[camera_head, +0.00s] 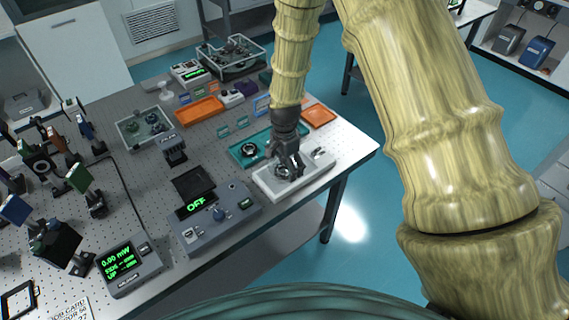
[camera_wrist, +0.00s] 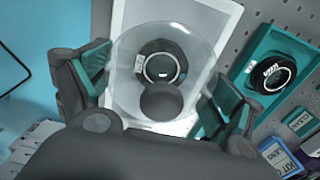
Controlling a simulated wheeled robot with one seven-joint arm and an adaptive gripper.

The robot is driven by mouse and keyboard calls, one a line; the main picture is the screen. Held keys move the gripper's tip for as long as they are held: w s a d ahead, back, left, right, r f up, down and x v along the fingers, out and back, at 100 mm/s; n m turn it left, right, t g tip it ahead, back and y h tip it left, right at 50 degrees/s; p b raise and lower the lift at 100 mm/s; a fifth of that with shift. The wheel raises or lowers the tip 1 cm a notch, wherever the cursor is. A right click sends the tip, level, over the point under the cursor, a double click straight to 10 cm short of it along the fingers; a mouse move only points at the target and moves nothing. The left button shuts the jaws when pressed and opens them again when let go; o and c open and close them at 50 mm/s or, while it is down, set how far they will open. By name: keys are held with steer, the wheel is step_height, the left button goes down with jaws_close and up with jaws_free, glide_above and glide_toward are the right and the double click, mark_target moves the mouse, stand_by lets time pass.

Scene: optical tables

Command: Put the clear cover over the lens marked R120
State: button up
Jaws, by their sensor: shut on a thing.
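My gripper (camera_head: 287,168) is over the white tray (camera_head: 262,188) at the table's near right edge. In the wrist view its fingers (camera_wrist: 158,98) are shut on the clear cover (camera_wrist: 122,72), a round transparent dome with a dark knob. Through the dome I see a black-ringed lens (camera_wrist: 160,47) in the white tray. I cannot tell whether the cover rests on the tray or hangs just above it. A second black lens (camera_wrist: 270,77) lies in the teal tray (camera_wrist: 246,60), also in the head view (camera_head: 250,149). Its label is too small to read surely.
A grey control box reading OFF (camera_head: 215,218) stands left of the white tray. Orange trays (camera_head: 199,111) (camera_head: 319,116) and a clear-walled bin (camera_head: 231,55) lie farther back. Optic mounts (camera_head: 78,178) crowd the left. Floor lies beyond the table's right edge.

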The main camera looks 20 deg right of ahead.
steer(key=o, duration=0.7)
steer(key=shift+r, duration=0.6)
steer(key=shift+r+b, duration=1.95)
steer(key=shift+r, duration=4.1)
